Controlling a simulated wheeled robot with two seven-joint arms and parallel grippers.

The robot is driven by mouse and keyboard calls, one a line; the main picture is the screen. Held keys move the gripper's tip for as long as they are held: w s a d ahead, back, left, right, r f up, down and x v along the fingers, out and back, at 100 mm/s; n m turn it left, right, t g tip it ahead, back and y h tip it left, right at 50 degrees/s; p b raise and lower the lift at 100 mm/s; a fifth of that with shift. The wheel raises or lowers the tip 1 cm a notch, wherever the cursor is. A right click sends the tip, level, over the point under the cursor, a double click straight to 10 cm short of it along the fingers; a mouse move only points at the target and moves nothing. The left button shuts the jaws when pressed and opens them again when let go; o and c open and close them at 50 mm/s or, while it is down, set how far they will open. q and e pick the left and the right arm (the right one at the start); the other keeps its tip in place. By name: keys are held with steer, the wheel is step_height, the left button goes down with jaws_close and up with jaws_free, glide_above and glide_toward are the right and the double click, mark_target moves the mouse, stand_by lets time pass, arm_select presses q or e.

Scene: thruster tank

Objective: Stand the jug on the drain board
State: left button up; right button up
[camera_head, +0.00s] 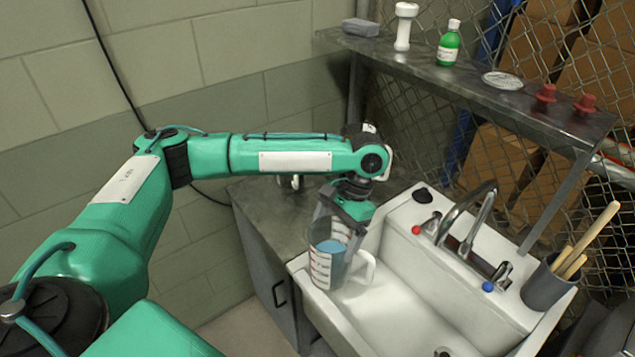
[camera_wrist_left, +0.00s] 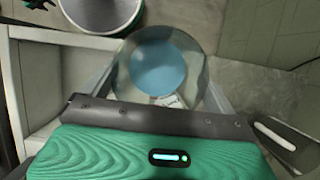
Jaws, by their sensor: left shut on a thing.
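The jug (camera_head: 326,268) is clear with red markings, blue liquid inside and a white handle on its right. It looks about upright at the left end of the white sink. My left gripper (camera_head: 338,222) comes from above and is shut on the jug's upper part. In the left wrist view the jug (camera_wrist_left: 178,48) lies between the two fingers, with the blue liquid visible from above. A grey metal counter top (camera_head: 262,205), seemingly the drain board, lies left of the sink. I cannot tell whether the jug touches anything beneath. My right gripper is not in view.
The sink (camera_head: 385,312) has a curved tap (camera_head: 468,208) at its back. A grey pot (camera_head: 545,286) with wooden handles stands at its right. A metal shelf (camera_head: 425,68) above carries a green bottle (camera_head: 449,45) and red items. The counter's front left looks clear.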

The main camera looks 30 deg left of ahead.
arm_select(q)
steer(key=w+a+r+m+t+y+b, duration=0.15)
steer(key=w+a+r+m+t, duration=0.35)
steer(key=w+a+m, duration=0.5)
steer(key=w+a+r+m+t+b, duration=0.2)
steer(key=w+a+r+m, duration=0.65)
steer(key=m, duration=0.35)
step_height(320, 180, down, 21)
steer(key=p, duration=0.4)
steer(key=shift+s+a+r+p, duration=0.15)
steer(key=shift+s+a+p, duration=0.15)
steer(key=shift+a, duration=0.1)
steer(key=o, duration=1.8)
steer(key=shift+c, duration=0.2)
steer(key=b+v, duration=0.2)
steer(key=v, duration=1)
steer(key=shift+s+b, duration=0.2)
steer(key=shift+b, duration=0.1)
